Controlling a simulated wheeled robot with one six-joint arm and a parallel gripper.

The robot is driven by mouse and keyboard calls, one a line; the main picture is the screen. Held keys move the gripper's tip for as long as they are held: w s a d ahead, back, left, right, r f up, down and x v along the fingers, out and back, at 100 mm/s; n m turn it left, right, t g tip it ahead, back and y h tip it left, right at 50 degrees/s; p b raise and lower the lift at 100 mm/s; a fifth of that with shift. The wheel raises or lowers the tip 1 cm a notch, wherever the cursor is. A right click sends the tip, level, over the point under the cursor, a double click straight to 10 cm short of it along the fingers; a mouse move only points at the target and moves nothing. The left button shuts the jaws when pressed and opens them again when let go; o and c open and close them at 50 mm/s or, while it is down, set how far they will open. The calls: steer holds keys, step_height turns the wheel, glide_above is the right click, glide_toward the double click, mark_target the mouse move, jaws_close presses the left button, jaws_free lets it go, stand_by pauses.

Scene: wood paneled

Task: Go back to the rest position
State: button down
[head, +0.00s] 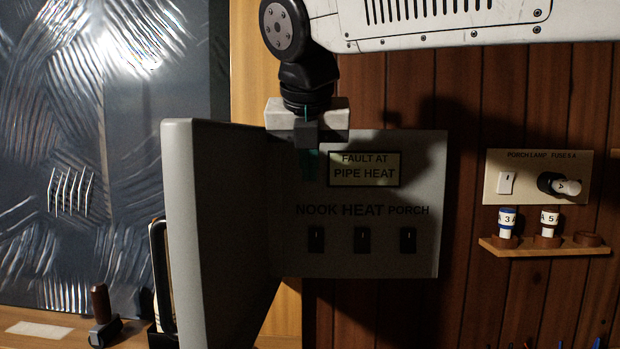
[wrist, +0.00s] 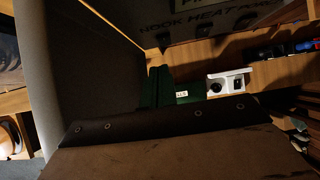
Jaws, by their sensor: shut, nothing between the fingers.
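My gripper (head: 309,165) hangs down from the white arm in front of the upper left part of the grey panel (head: 285,255). Its teal fingers are shut with nothing between them. They are just left of the yellowish display (head: 365,168) reading "FAULT AT PIPE HEAT". I cannot tell whether they touch the panel. Below are the labels NOOK, HEAT and PORCH, over three black switches (head: 362,240). The panel also shows at the top of the wrist view (wrist: 190,38).
The panel's grey door (head: 215,220) stands open on the left, close to my gripper. At right, a cream plate (head: 520,190) carries a switch and a fuse holder. Below it, a wooden shelf (head: 540,249) holds fuses marked 3 and 5. A metal surface (head: 60,140) is far left.

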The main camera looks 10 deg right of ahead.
steer(key=s+d+f+m+g, duration=0.1)
steer(key=s+d+f+m, duration=0.3)
steer(key=s+f+m, duration=0.3)
steer(key=s+d+f+m+g+y, duration=0.1)
steer(key=s+d+f+m+g, duration=0.1)
steer(key=s+d+f+m, duration=0.3)
steer(key=s+d+f+m+g+y, duration=0.1)
steer(key=s+d+f+m, duration=0.3)
steer(key=s+f+m, duration=0.6)
step_height(320, 180, down, 5)
steer(key=m+g, duration=0.1)
steer(key=m, duration=0.9)
steer(key=shift+s+d+f+m, duration=0.15)
steer(key=shift+s+d+m, duration=0.15)
steer(key=shift+s+d, duration=0.1)
